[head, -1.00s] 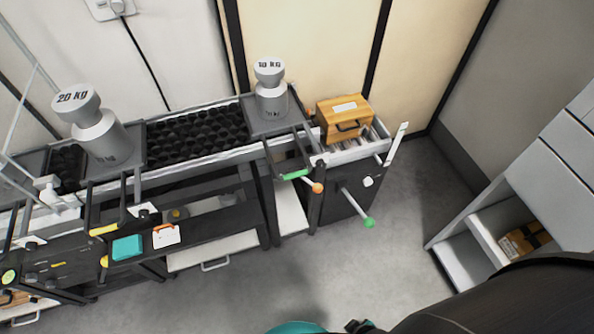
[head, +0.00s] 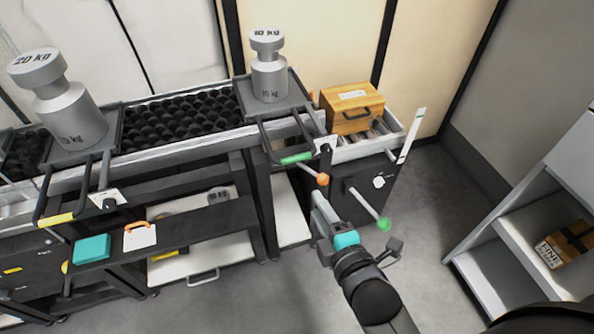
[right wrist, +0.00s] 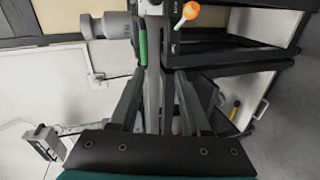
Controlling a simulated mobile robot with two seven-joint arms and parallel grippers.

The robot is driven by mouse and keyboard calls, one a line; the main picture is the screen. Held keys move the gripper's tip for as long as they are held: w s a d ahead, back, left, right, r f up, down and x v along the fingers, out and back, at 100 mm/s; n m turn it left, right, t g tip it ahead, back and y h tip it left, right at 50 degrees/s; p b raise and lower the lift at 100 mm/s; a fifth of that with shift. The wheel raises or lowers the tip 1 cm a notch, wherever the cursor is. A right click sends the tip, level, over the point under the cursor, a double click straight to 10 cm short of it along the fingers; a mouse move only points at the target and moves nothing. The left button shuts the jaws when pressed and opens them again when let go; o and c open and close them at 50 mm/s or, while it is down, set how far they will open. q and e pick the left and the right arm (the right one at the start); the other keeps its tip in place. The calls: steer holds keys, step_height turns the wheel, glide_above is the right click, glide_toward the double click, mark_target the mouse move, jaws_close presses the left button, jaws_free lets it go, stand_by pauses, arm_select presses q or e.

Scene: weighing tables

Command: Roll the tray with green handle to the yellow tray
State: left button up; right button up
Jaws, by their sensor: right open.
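The tray with the green handle (head: 243,96) sits on the roller conveyor and carries a 10 kg weight (head: 268,79). Its green handle (head: 297,158) sticks out over the conveyor's front side. It also shows in the right wrist view (right wrist: 142,45). The tray with the yellow handle (head: 55,219) is further left and carries a 20 kg weight (head: 70,118). Black rollers (head: 185,120) lie between the two trays. My right gripper (head: 318,198) is open and empty, below and slightly right of the green handle, apart from it. My left gripper is not in view.
A wooden box (head: 351,106) stands on the conveyor's right end. An orange-tipped lever (head: 322,179) and a green-tipped lever (head: 384,224) jut out near my right gripper. A shelf (head: 515,215) stands at the right. The floor in front is clear.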

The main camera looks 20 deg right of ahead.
mark_target(298, 160)
steer(key=shift+n+t, duration=0.4)
steer(key=b+x, duration=0.1)
steer(key=x, duration=0.3)
steer(key=r+b+x, duration=0.1)
steer(key=b+x, duration=0.1)
steer(key=x, duration=0.2)
steer(key=r+b+x, duration=0.1)
steer(key=b+x, duration=0.1)
steer(key=x, duration=0.2)
steer(key=shift+w+d, duration=0.3)
steer(key=shift+w, duration=0.25)
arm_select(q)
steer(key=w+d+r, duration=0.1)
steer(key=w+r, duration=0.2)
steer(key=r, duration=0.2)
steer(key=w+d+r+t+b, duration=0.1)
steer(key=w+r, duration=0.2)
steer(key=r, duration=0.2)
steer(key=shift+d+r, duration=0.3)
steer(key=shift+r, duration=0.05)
arm_select(e)
steer(key=shift+x, duration=1.2)
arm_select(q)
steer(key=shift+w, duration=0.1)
arm_select(e)
steer(key=shift+r, duration=0.15)
jaws_close()
